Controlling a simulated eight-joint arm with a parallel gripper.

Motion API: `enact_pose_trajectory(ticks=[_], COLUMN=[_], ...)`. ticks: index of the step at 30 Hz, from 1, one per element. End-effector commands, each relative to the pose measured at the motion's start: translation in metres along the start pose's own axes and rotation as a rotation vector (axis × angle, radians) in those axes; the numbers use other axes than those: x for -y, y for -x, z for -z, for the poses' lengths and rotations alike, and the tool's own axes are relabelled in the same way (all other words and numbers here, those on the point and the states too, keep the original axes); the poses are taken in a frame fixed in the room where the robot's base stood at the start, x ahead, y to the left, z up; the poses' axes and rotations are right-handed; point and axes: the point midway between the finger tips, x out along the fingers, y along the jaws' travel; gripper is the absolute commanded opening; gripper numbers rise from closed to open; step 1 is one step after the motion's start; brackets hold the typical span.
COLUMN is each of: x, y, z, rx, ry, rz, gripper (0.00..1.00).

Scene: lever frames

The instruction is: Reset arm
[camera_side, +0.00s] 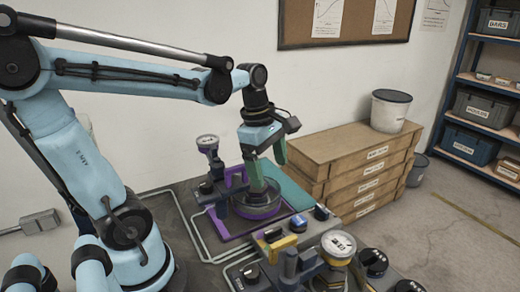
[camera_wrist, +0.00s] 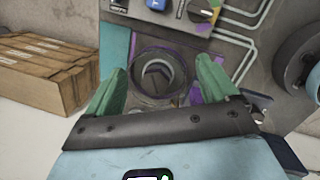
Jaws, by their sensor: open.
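My gripper (camera_side: 267,165) has green fingers and hangs over the work table, pointing down. In the wrist view its two fingers (camera_wrist: 160,90) are spread apart with nothing between them. Below and beyond them is a round dark ring-shaped fixture (camera_side: 258,203) on a purple-marked panel. The ring also shows between the fingertips in the wrist view (camera_wrist: 154,73). One finger overlaps the ring in the side view; I cannot tell whether they touch. A lever frame with a round gauge top (camera_side: 207,143) stands just left of the gripper.
Another gauge (camera_side: 338,244) and several knobs (camera_side: 374,262) stand at the table's front. A teal panel (camera_side: 290,185) lies right of the ring. Wooden crates (camera_side: 345,165) with a grey bucket (camera_side: 390,110) stand behind right. A blue shelf (camera_side: 480,90) is farther right.

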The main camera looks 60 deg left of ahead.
Motion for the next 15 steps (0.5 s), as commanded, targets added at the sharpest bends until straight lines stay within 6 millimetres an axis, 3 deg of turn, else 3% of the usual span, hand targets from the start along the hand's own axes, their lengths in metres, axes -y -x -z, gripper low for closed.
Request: enact_pose_trajectory(ticks=[6, 15], x=[0.031, 0.033], y=[-0.018, -0.016], z=[-0.030, -0.036], rx=[0.049, -0.105], ry=[-0.554, -1.232], rz=[-0.126, -0.285], gripper=[0.87, 0.87])
